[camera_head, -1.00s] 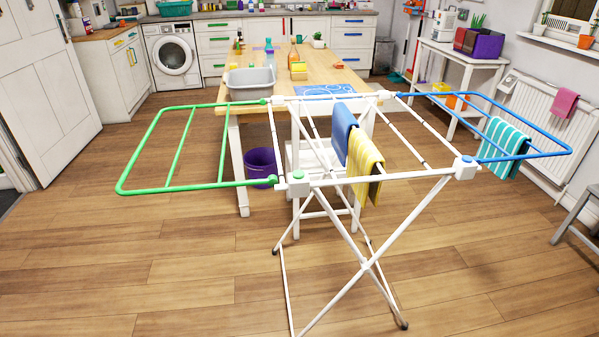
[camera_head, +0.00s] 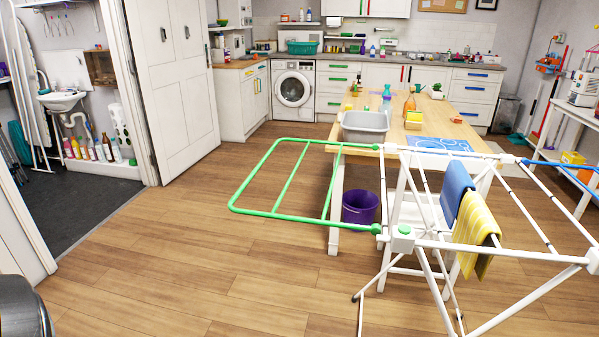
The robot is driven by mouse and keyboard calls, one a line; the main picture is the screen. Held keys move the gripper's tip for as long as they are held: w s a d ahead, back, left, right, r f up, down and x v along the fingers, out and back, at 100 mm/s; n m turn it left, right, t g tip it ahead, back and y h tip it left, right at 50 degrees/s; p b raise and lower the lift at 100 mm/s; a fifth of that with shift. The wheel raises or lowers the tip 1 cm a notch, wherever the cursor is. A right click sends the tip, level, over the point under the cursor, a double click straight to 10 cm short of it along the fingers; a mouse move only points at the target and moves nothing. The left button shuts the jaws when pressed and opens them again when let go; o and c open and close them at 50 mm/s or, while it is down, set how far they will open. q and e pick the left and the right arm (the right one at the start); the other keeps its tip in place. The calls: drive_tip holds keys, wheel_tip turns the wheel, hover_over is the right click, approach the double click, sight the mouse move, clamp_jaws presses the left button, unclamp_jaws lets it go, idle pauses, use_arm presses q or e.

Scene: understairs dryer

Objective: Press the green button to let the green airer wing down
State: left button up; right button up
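The white airer (camera_head: 487,250) stands on the wood floor at the right in the head view. Its green wing (camera_head: 284,182) sticks out level to the left. The round green button (camera_head: 404,230) sits on top of the white corner block at the near end of the wing's hinge side. A blue cloth (camera_head: 456,190) and a yellow striped cloth (camera_head: 477,232) hang over the airer's middle rails. The blue wing (camera_head: 565,170) shows only in part at the right edge. Neither of my grippers is in view.
A wooden table (camera_head: 370,110) with a grey basin (camera_head: 365,127) stands behind the airer, with a purple bucket (camera_head: 360,207) beneath its near edge. The floor (camera_head: 200,255) left of the green wing is clear. A white door (camera_head: 172,80) stands open beside a sink room.

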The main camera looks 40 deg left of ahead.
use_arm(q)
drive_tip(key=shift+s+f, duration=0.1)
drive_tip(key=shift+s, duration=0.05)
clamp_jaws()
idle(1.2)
